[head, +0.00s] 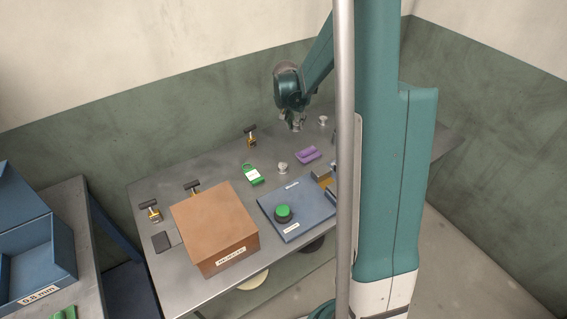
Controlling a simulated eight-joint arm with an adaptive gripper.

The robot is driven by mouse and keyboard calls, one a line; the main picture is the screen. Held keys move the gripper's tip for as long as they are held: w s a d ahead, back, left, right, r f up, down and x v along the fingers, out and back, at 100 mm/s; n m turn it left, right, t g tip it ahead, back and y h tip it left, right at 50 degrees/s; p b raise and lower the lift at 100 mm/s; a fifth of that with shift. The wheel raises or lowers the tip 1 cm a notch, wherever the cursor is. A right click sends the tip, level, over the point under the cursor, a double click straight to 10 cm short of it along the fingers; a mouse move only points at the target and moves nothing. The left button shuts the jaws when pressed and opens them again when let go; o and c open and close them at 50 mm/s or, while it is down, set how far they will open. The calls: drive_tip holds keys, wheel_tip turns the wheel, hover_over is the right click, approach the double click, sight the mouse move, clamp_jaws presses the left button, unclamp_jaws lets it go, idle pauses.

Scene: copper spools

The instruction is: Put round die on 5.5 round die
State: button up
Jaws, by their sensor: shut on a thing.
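My gripper (297,120) hangs over the back part of the grey table. It is shut on a small silver piece at its tips, which looks like a round die (296,128); the fingers hide most of it. Another small silver round piece (323,120) stands to the right of my gripper, near the table's back edge. A third silver round piece (282,168) stands nearer the front, below my gripper in the picture. No size marking can be read on these pieces, so I cannot tell which is the 5.5 round die.
A purple item (308,154) and a green tag (252,174) lie on the grey table (215,162). A brown box (215,225) and a blue plate with a green button (283,211) stand in front. Several black-and-yellow clamps stand leftward. My column hides the table's right part.

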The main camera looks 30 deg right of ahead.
drive_tip(key=s+a+r+m+p, duration=0.1)
drive_tip(key=s+a+r+m, duration=0.1)
drive_tip(key=s+a, duration=0.6)
drive_tip(key=a, duration=0.4)
drive_tip(key=shift+s+a+g, duration=0.25)
drive_tip(key=shift+s+g, duration=0.1)
drive_tip(key=shift+g, duration=0.05)
hover_over(284, 164)
drive_tip(key=a, duration=0.2)
drive_tip(key=shift+s+d+f+b, duration=0.15)
drive_tip(key=shift+f+b, duration=0.05)
drive_tip(key=shift+f, duration=1.35)
drive_tip(key=shift+s+d+f+b, duration=0.1)
drive_tip(key=shift+s+f+b, duration=0.1)
drive_tip(key=shift+f, duration=1.3)
drive_tip(key=shift+f+b, duration=0.4)
drive_tip(key=shift+f, duration=1.45)
drive_tip(key=shift+f, duration=0.15)
drive_tip(key=o, duration=1)
